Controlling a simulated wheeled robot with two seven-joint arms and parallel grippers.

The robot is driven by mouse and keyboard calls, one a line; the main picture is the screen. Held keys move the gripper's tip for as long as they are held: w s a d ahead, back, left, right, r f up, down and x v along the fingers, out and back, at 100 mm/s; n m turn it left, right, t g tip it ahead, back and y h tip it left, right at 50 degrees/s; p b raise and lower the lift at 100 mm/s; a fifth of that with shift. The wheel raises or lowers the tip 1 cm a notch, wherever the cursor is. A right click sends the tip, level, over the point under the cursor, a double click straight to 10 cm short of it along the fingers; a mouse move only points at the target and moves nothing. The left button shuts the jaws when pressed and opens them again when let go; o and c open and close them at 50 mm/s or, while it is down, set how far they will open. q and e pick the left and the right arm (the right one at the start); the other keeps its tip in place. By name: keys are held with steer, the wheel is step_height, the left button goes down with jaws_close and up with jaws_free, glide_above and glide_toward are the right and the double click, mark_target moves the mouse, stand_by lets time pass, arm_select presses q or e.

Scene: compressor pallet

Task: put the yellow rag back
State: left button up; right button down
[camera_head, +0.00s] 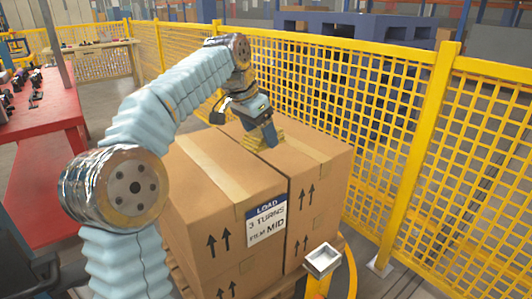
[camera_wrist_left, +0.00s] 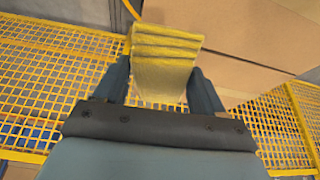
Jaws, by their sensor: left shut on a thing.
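My left gripper (camera_head: 268,138) is above the top of the cardboard boxes (camera_head: 215,165), near their far side. In the left wrist view my left gripper (camera_wrist_left: 163,88) is shut on the yellow rag (camera_wrist_left: 165,62), a folded, ribbed cloth between the two dark blue fingers. In the head view a little of the yellow rag (camera_head: 252,141) shows beside the fingers, close to the box top. I cannot tell whether it touches the cardboard. My right gripper is not in view.
Yellow mesh fencing (camera_head: 400,115) stands behind and right of the boxes. A red table (camera_head: 50,105) with small items is at the left. A small metal tray (camera_head: 322,260) sits at the boxes' near right corner. A label (camera_head: 266,221) is on the front box face.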

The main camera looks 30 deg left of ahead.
arm_select(q)
glide_toward(270, 162)
steer(key=shift+w+d+f+p, duration=0.3)
steer(key=shift+w+d+f, duration=0.1)
steer(key=shift+w+f, duration=0.4)
steer(key=shift+w+a+f, duration=0.1)
steer(key=shift+f, duration=0.75)
steer(key=shift+w+f, duration=0.15)
steer(key=shift+f, duration=0.75)
steer(key=shift+f, duration=0.35)
steer(key=o, duration=1)
steer(key=shift+r, duration=0.1)
steer(key=shift+r, duration=0.2)
steer(key=v, duration=1.3)
steer(key=shift+s+d+r, duration=0.2)
steer(key=shift+r, duration=0.1)
